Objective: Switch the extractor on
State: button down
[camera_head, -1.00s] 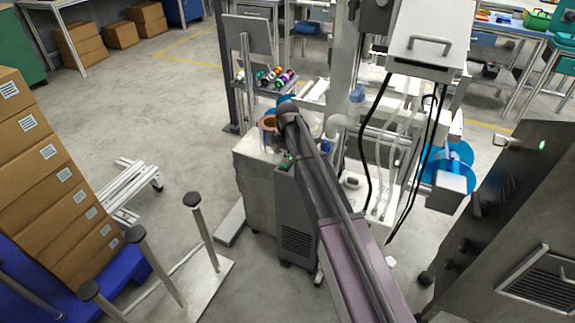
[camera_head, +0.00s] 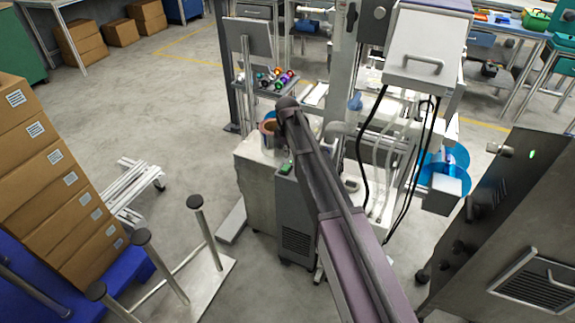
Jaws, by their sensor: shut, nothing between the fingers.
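A grey wheeled cabinet (camera_head: 296,213) with a vent grille low on its front stands on the floor near the middle of the view. It looks like the extractor, though no label can be read. A small green switch-like part (camera_head: 286,168) sits on its top, just left of my arm. Whether it is on or off cannot be told. My arm reaches from the bottom edge up and over the cabinet's right side, hiding part of it. The arm's dark far joint stands above and behind the cabinet in the picture. My gripper is hidden beyond that joint.
A pale box-like unit (camera_head: 258,190) stands left of the cabinet. A machine with black cables and a white box (camera_head: 430,48) is on the right, and a dark cabinet (camera_head: 520,235) is nearer. A stand with upright posts (camera_head: 205,270) and stacked cartons (camera_head: 50,180) are left.

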jog(key=shift+r+p, duration=1.05)
jog(key=shift+r, duration=0.2)
jog(key=shift+s+d, duration=0.1)
jog(key=shift+d, duration=0.05)
jog(key=s+d+r+m+p, duration=0.7)
jog(key=s+d, duration=0.4)
jog(key=s, duration=0.1)
jog(key=s+d+r+m+p, duration=0.7)
jog(key=s+d+r+p, duration=0.1)
jog(key=s+d, duration=0.4)
jog(key=shift+s+d, duration=0.15)
jog(key=shift+s, duration=0.6)
